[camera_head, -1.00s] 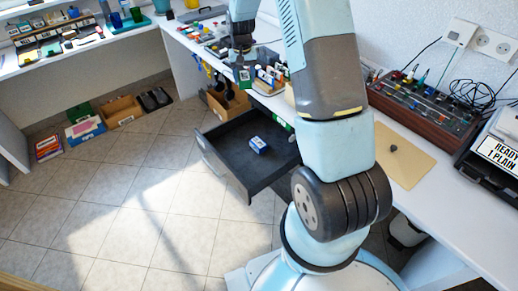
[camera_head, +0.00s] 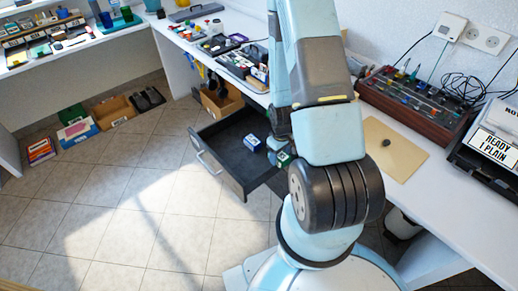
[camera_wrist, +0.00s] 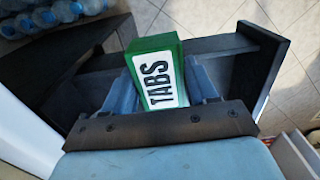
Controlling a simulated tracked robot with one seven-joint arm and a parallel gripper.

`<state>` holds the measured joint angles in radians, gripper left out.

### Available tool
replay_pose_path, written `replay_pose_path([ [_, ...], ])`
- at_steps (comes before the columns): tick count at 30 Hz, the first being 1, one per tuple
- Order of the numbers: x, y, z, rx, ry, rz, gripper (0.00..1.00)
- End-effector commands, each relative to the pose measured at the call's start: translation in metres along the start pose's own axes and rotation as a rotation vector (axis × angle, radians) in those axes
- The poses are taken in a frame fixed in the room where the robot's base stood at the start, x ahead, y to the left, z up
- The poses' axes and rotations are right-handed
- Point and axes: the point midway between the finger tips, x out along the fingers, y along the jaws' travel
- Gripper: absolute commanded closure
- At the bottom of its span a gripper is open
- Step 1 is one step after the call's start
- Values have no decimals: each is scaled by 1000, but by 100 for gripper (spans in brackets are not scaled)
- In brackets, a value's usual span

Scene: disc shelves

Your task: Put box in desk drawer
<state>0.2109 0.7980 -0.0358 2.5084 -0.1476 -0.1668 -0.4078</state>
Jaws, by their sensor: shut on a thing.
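A green box with a white label reading "TABS" (camera_wrist: 160,84) is held in my gripper (camera_wrist: 163,88), with a blue-grey finger on each side of it. In the head view, the box (camera_head: 284,159) shows small and partly hidden by my arm, at the right side of the open drawer. The dark grey desk drawer (camera_head: 222,140) is pulled out, with its front panel and handle toward the left. A blue and white box (camera_head: 252,143) lies inside it. In the wrist view, the drawer (camera_wrist: 265,65) shows behind the held box; I cannot tell the height between them.
The white desk (camera_head: 445,215) runs along the right wall, with a tool rack (camera_head: 415,100), a tan mat (camera_head: 390,150) and a printer-like device (camera_head: 490,150). Open cardboard boxes (camera_head: 113,112) stand on the floor. Bottles (camera_wrist: 45,15) show in the wrist view. The tiled floor left of the drawer is clear.

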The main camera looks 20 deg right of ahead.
Motion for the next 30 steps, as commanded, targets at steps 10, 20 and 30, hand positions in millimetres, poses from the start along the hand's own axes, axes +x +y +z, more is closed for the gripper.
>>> replay_pose_path([
  [10, 31, 23, -66, 2, 1, 1, 74],
  [20, 77, 37, -107, 2, -1, -1, 74],
  [30, 95, 42, -122, 4, 0, 0, 74],
])
